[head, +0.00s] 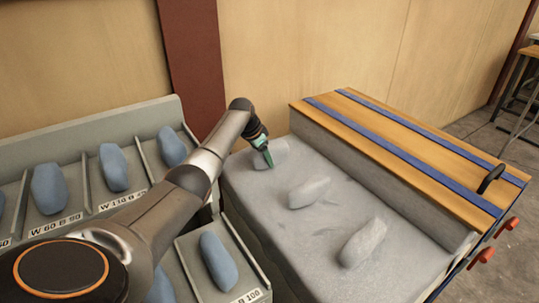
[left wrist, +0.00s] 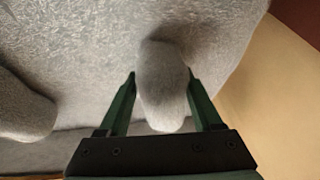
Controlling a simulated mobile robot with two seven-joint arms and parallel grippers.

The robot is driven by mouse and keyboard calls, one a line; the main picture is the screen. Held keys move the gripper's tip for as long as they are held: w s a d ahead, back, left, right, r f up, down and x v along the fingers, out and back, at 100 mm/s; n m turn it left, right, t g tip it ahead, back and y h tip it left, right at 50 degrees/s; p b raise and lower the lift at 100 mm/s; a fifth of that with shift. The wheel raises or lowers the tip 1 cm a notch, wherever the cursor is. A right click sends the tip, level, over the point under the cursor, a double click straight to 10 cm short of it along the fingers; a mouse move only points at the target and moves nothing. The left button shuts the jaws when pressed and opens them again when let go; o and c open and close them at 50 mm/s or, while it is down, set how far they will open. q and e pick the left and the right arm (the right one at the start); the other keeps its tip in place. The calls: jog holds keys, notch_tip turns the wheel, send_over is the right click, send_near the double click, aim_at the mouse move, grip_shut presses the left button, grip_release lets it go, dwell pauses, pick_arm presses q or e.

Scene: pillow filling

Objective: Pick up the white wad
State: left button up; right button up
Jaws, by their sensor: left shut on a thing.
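Three whitish-grey wads lie on a grey padded surface (head: 258,190) in the head view. My left gripper (head: 268,158) reaches down onto the farthest wad (head: 277,149), near the back left corner of the surface. In the left wrist view this wad (left wrist: 163,85) sits between the two green fingers, one on each side, and the gripper is shut on it. Whether the wad is clear of the surface I cannot tell. The middle wad (head: 309,192) and the nearest wad (head: 362,242) lie apart from the gripper. My right gripper is not in view.
Grey bins (head: 85,132) with blue wads (head: 113,167) and printed labels stand at the left. A wooden board (head: 400,140) with blue strips and a black handle (head: 490,179) borders the padded surface on the right. A wall stands close behind.

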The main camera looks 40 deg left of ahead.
pick_arm(q)
jog(key=c, duration=0.4)
jog(key=shift+r, duration=0.1)
